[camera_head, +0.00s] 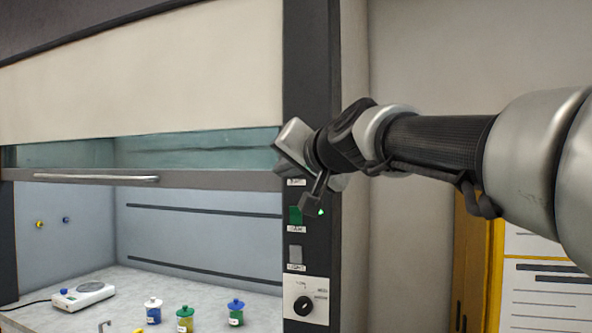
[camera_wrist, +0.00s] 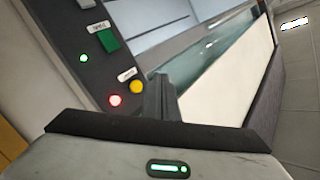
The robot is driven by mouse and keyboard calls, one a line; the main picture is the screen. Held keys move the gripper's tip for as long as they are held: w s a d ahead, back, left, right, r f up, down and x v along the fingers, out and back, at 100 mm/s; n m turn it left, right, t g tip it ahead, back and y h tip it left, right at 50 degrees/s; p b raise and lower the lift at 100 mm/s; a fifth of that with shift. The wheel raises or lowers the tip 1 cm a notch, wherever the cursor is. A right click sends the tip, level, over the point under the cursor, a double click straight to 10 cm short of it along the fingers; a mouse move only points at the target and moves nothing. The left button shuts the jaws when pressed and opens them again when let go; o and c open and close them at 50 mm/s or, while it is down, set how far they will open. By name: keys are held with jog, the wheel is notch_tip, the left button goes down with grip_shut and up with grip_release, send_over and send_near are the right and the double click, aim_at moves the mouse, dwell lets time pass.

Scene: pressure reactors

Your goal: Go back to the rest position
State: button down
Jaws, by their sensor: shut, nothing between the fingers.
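My gripper (camera_head: 312,205) is in front of the fume hood's dark control post (camera_head: 312,80) in the head view. Its fingers are shut with nothing between them. The arm reaches in from the right edge of the picture. In the wrist view my gripper (camera_wrist: 160,98) shows as dark fingers close together, near a yellow button (camera_wrist: 136,87) and a lit red button (camera_wrist: 115,100). Whether the fingers touch the post cannot be told. A green switch (camera_head: 295,215) lies just left of the fingers in the head view.
The fume hood's sash (camera_head: 200,178) is partly raised. Inside stand a white hotplate (camera_head: 84,295) and several small jars, one blue-labelled (camera_head: 153,310). A black knob (camera_head: 303,305) sits low on the post. A yellow cabinet (camera_head: 475,265) stands at the right, below my arm.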

dwell(0.3)
jog(key=s+d+f+g+h+p, duration=0.2)
jog(key=s+d+f, duration=0.3)
jog(key=s+f, duration=0.4)
jog(key=s+d+f+n+g+h+p, duration=0.1)
jog(key=s+d+f+g+p, duration=0.3)
jog(key=s+f, duration=0.6)
jog(key=s+d+f+n+g+h+p, duration=0.1)
jog(key=s+d+f+g+h+p, duration=0.2)
jog(key=s+d+f, duration=0.4)
jog(key=s+f+h, duration=0.1)
jog(key=s+f, duration=0.1)
jog(key=s, duration=0.1)
jog(key=shift+s+d+f, duration=0.15)
